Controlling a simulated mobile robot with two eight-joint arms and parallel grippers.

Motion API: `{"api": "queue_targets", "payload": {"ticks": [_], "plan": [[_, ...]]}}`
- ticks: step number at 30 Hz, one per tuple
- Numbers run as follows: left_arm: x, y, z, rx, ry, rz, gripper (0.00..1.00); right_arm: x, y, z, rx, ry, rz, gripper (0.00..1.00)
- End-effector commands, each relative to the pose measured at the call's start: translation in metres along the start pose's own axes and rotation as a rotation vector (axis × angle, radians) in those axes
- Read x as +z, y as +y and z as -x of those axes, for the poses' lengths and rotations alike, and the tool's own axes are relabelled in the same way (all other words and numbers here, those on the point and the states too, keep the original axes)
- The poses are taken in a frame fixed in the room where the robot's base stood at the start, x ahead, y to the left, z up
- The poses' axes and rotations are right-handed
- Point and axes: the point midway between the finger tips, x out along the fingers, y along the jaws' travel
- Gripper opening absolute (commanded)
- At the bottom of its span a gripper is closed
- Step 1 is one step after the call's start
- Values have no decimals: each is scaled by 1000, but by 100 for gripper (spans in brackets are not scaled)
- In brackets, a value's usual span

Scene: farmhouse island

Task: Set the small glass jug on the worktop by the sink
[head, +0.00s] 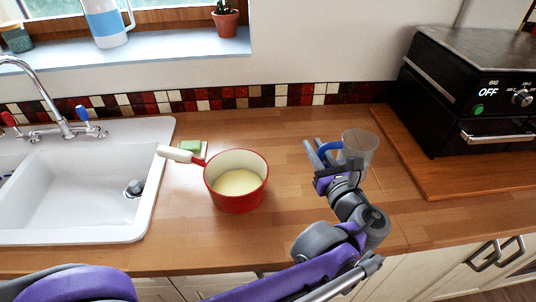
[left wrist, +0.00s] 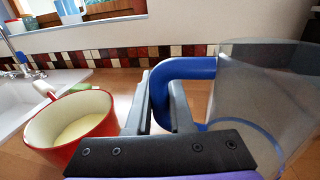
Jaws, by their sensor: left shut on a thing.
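The small glass jug (head: 360,146) is clear with a blue handle (head: 328,147). In the head view it is over the right part of the wooden worktop (head: 290,215), left of the black oven. My left gripper (head: 315,147) is shut on the handle. In the left wrist view the jug (left wrist: 262,85) fills the right side, with the handle (left wrist: 185,68) at the fingers. The jug looks upright; I cannot tell whether its base touches the worktop. The white sink (head: 85,195) with its tap (head: 52,100) is at the left. My right gripper is not in view.
A red saucepan (head: 237,195) with pale contents stands between sink and jug, its white handle pointing toward the sink. A green sponge (head: 190,146) lies behind it. The black oven (head: 470,95) stands on a wooden board (head: 415,165) at right. Worktop in front of the pan is clear.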

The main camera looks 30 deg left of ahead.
Motion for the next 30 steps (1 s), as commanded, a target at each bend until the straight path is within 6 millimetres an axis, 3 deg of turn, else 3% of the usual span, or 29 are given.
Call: {"api": "queue_targets", "payload": {"ticks": [9,21,30], "plan": [[-49,0,0,0,0,0,0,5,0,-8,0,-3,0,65],[-96,0,0,-1,0,0,0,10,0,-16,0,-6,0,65],[-100,0,0,0,0,0,0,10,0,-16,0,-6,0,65]]}}
